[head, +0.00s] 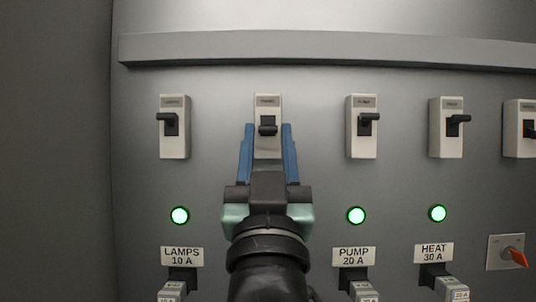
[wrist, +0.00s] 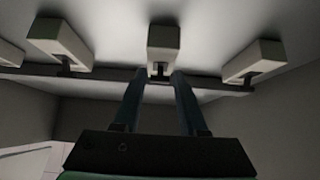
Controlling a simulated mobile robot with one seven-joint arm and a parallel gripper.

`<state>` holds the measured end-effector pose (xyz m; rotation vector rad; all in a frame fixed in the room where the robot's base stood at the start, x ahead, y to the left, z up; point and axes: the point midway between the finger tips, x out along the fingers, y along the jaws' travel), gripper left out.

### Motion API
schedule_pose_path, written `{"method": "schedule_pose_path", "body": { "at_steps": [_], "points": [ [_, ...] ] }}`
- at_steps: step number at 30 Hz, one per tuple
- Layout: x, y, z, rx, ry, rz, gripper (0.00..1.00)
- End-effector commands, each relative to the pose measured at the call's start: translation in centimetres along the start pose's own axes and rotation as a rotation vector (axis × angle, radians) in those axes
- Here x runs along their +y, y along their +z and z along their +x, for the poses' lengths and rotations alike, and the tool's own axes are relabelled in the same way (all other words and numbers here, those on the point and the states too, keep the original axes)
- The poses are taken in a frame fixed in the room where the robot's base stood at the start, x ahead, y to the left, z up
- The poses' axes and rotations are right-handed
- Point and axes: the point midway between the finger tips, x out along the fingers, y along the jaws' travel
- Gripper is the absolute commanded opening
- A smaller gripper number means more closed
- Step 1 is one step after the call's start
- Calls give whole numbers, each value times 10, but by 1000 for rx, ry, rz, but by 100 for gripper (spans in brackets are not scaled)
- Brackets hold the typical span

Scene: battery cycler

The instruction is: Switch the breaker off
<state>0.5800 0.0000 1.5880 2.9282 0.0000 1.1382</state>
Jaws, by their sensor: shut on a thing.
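Several white breakers with black levers hang in a row on the grey panel. The second breaker from the left (head: 268,148) has its black lever (head: 267,126) between the blue fingers of my gripper (head: 267,132). My gripper is shut on this lever. In the wrist view the same breaker (wrist: 164,38) is straight ahead, with its lever (wrist: 158,70) at the fingertips. The small label at its top is too small to read. My gripper and arm hide the area below it, including any lamp and name plate there.
Neighbouring breakers stand to the left (head: 174,145) and right (head: 361,145). Green lamps glow under the LAMPS (head: 180,215), PUMP (head: 356,215) and HEAT (head: 437,213) columns. A grey rail (head: 320,46) runs above.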

Motion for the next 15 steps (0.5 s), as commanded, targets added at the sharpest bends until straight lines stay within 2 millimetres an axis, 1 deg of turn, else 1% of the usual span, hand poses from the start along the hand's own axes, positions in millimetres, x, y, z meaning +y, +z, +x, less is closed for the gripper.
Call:
{"method": "schedule_pose_path", "body": {
  "at_steps": [11, 12, 14, 15],
  "points": [
    [0, -2, 1, 7, 0, 0, 0],
    [0, -2, 1, 7, 0, 0, 45],
    [0, -2, 1, 6, 0, 0, 56],
    [0, -2, 1, 6, 0, 0, 63]
  ]
}}
